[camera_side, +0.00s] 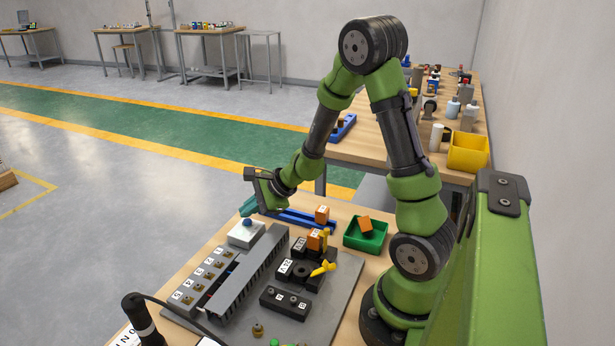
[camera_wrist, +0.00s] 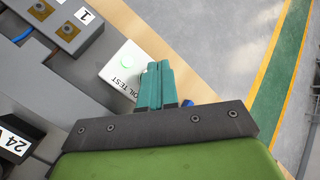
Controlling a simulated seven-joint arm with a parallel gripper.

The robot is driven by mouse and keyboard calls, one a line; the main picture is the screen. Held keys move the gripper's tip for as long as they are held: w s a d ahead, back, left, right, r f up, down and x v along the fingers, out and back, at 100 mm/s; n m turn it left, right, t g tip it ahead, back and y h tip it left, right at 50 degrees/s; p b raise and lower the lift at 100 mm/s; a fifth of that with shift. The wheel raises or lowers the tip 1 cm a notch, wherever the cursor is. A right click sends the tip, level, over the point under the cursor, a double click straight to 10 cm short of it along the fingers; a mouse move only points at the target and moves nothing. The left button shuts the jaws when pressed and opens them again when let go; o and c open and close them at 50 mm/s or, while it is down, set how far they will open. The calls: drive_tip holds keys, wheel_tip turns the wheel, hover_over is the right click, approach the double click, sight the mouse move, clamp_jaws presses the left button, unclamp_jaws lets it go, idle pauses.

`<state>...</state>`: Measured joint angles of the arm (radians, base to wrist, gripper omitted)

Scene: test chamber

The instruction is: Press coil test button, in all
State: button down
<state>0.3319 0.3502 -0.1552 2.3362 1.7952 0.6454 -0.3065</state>
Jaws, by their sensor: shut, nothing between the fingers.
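The coil test box is a small white box (camera_side: 246,236) at the far left end of the grey panel in the side view, with a blue domed button (camera_side: 247,222) on top. The fingers (camera_wrist: 158,66) cover part of the box in the wrist view. I cannot tell whether they touch the button.
The grey panel (camera_side: 331,287) carries numbered terminals (camera_side: 205,273), a slotted duct (camera_side: 243,276), black blocks (camera_side: 286,302) and a yellow handle (camera_side: 322,269). A green bin (camera_side: 378,241) with an orange block and a blue rail (camera_side: 308,219) lie behind it. Open floor is beyond the table's left edge.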

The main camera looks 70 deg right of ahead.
sight(251, 221)
drive_tip(key=shift+r, duration=0.25)
drive_tip(key=shift+r, duration=2.5)
drive_tip(key=s+a+r+n+g, duration=0.1)
drive_tip(key=s+a+r+n, duration=0.5)
drive_tip(key=n, duration=0.4)
drive_tip(key=s+a+r+n, duration=0.6)
drive_tip(key=s+a+n, duration=0.1)
drive_tip(key=s+n, duration=0.3)
drive_tip(key=shift+s+a+r+n+g, duration=0.3)
drive_tip(key=shift+s+a+r+g, duration=0.05)
drive_tip(key=shift+g, duration=0.05)
